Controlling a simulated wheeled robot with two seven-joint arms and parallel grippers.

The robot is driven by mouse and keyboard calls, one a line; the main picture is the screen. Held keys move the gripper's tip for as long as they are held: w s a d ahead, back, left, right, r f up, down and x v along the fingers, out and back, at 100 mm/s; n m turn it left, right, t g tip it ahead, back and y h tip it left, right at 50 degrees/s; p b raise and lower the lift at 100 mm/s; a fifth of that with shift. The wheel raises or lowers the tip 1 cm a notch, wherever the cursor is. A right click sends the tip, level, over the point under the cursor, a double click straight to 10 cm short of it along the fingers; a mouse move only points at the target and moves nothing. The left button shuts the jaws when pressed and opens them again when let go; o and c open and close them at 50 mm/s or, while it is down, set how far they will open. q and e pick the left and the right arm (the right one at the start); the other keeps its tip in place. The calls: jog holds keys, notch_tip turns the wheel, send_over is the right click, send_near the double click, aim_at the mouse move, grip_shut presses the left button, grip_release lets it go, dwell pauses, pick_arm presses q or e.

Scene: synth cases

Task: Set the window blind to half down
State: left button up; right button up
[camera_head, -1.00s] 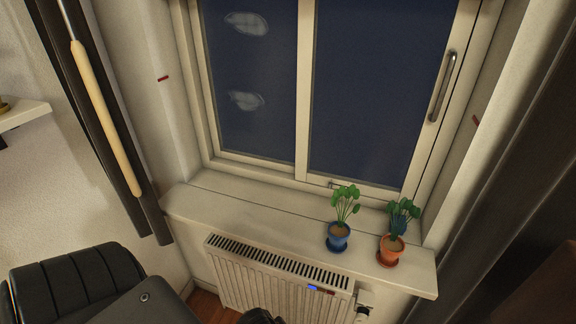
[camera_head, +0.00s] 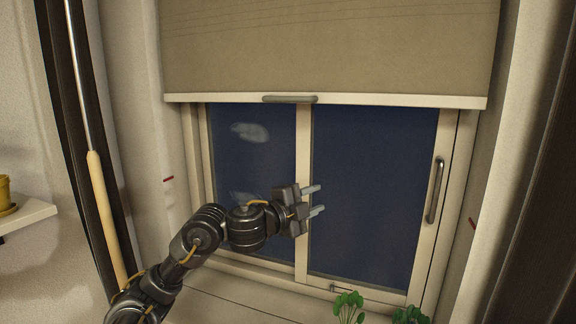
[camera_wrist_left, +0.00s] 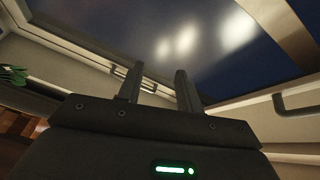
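The beige window blind (camera_head: 330,45) hangs over the upper part of the window in the head view. Its pale bottom bar (camera_head: 400,99) carries a grey handle (camera_head: 290,99) near its middle. The bar is above the red marks on the left (camera_head: 168,179) and right (camera_head: 472,224) sides of the window recess. My left gripper (camera_head: 317,200) is in front of the window, below the bar and apart from it. Its fingers are spread and empty, as the left wrist view (camera_wrist_left: 160,88) also shows. My right gripper is not in view.
The window has a grey vertical handle (camera_head: 435,190) at right. Green plants (camera_head: 348,306) stand on the sill (camera_head: 225,297) below. Dark curtains hang at both sides, with a pale wand (camera_head: 107,220) at left. A shelf (camera_head: 25,216) with a yellow pot (camera_head: 5,192) is far left.

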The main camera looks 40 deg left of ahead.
pick_arm(q)
jog(key=s+a+r+m+t, duration=0.1)
jog(key=s+a+r, duration=0.15)
jog(key=r, duration=0.45)
jog(key=s+a+r+m, duration=0.1)
jog(key=a+r, duration=0.2)
jog(key=r, duration=0.3)
jog(key=m+t, duration=0.1)
send_near(284, 100)
jog(key=shift+y, duration=0.4)
jog(key=w+p, duration=0.1)
jog(key=w, duration=0.2)
jog(key=w+r+p, duration=0.1)
jog(key=w+p, duration=0.1)
jog(key=w, duration=0.2)
jog(key=w+d+p, duration=0.1)
jog(key=w, duration=0.2)
jog(key=shift+w+r+p, duration=0.35)
jog(key=shift+r+p, duration=0.05)
jog(key=c, duration=0.7)
grip_shut()
